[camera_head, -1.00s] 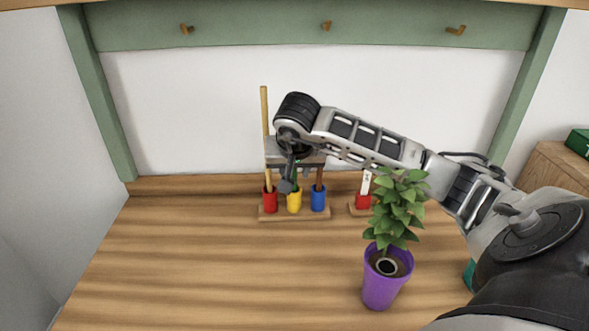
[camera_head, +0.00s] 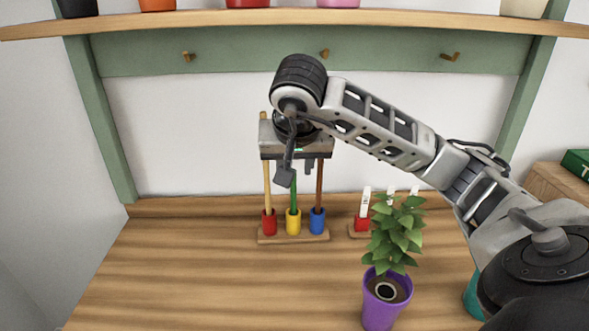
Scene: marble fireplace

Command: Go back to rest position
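My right arm comes in from the right and reaches across to the middle. My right gripper (camera_head: 297,168) points down above the stick holder, in front of the white wall. One finger shows right of the gripper's middle; a dark hanging part of my wrist hides where the other would be. The fingers look apart, with nothing seen between them. Below, a green stick (camera_head: 294,198) stands in the yellow cup (camera_head: 293,222). A tan stick (camera_head: 268,187) stands in the red cup (camera_head: 269,222), and a brown stick (camera_head: 319,184) in the blue cup (camera_head: 317,221). My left gripper is out of view.
A plant in a purple pot (camera_head: 386,308) stands under my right forearm. Behind it is a small holder with white tags (camera_head: 362,208). A shelf (camera_head: 300,18) with several pots runs above. The left half of the wooden table (camera_head: 180,280) is clear.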

